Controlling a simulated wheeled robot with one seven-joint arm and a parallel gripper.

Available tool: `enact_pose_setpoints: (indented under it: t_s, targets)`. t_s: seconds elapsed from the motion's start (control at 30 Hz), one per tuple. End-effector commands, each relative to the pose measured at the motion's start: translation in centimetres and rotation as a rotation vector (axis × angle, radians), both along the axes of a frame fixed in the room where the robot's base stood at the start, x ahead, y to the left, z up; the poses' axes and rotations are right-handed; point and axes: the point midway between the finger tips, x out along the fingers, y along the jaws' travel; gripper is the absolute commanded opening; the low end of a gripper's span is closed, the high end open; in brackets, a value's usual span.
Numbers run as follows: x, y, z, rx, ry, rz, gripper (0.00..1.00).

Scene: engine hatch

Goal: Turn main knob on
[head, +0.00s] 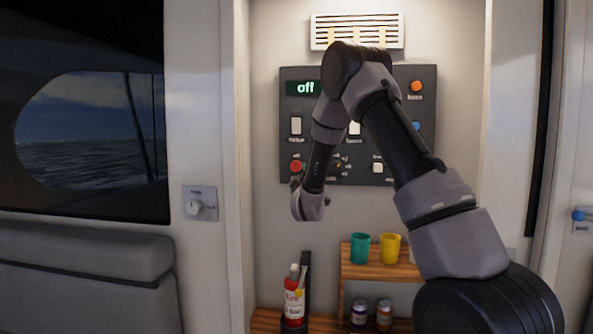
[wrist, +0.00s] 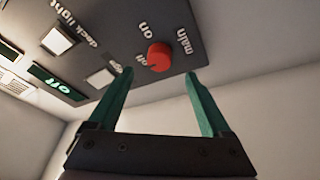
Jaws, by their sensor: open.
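The main knob is a round red knob (wrist: 159,56) on the dark control panel (wrist: 186,38), with "main", "on" and "off" lettering around it in the wrist view. It also shows in the head view (head: 296,166) at the panel's lower left, beside my arm. My gripper (wrist: 158,75) is open, its two green fingers apart, with the knob seen between and just beyond the tips. I cannot tell whether a finger touches it. The green display (head: 304,88) reads "off". My gripper's fingers are hidden in the head view.
White switches (head: 296,125) and an orange button (head: 416,86) are on the panel. A small shelf below holds a teal cup (head: 360,248) and a yellow cup (head: 390,248). A red bottle (head: 293,300) stands lower left. A wall dial (head: 198,205) is left of the panel.

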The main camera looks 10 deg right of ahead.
Motion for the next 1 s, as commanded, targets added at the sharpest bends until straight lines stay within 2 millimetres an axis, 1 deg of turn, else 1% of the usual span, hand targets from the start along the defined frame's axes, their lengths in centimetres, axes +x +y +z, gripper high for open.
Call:
enact_pose_setpoints:
  t_s: [0.03,0.1,0.2,0.33,0.5,0.77,0.87,0.9,1.0]
  targets:
    - [1.0,-0.2,0.3,0.001,-0.002,-0.002,0.83]
    - [2.4,-0.2,0.5,0.001,-0.001,0.000,0.83]
    - [4.1,-0.3,1.0,0.001,-0.002,-0.001,0.83]
    - [5.7,-0.4,1.2,0.001,0.000,-0.001,0.83]
    - [6.7,-0.4,1.5,0.001,0.001,0.001,0.83]
    - [6.8,-0.4,1.5,0.001,0.001,0.001,0.83]
    - [6.8,-0.4,1.5,0.001,0.001,0.001,0.48]
    - [6.8,-0.4,1.5,0.001,0.001,0.001,0.33]
    - [6.8,-0.4,1.5,0.001,0.001,0.001,0.00]
